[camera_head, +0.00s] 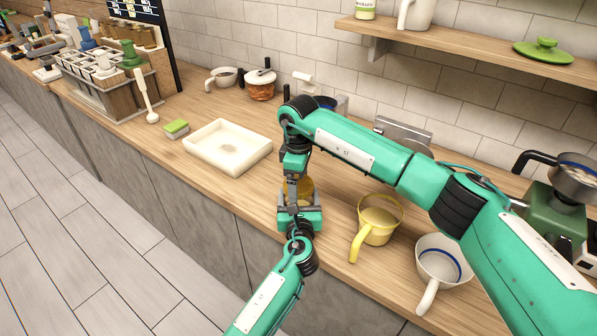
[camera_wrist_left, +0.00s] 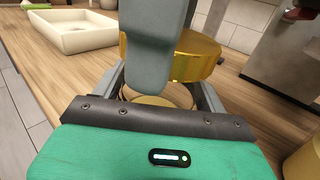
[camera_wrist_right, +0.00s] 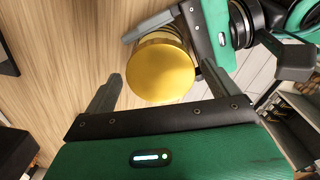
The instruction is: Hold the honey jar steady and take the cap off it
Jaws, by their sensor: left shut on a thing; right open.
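The honey jar (camera_wrist_left: 158,99) stands upright on the wooden counter, between the fingers of my left gripper (camera_head: 300,207), which is shut on its body. Its round gold cap (camera_wrist_right: 162,70) is over the jar's top; it also shows in the left wrist view (camera_wrist_left: 198,56). My right gripper (camera_head: 293,188) points down from above and is open. Its fingers are on either side of the cap in the right wrist view, with the cap apart from at least the left one. A grey right finger hides part of the cap and jar in the left wrist view.
A yellow mug (camera_head: 378,221) and a white mug (camera_head: 441,266) stand close on the right. The counter's front edge is near. Bare counter lies between tray and jar.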

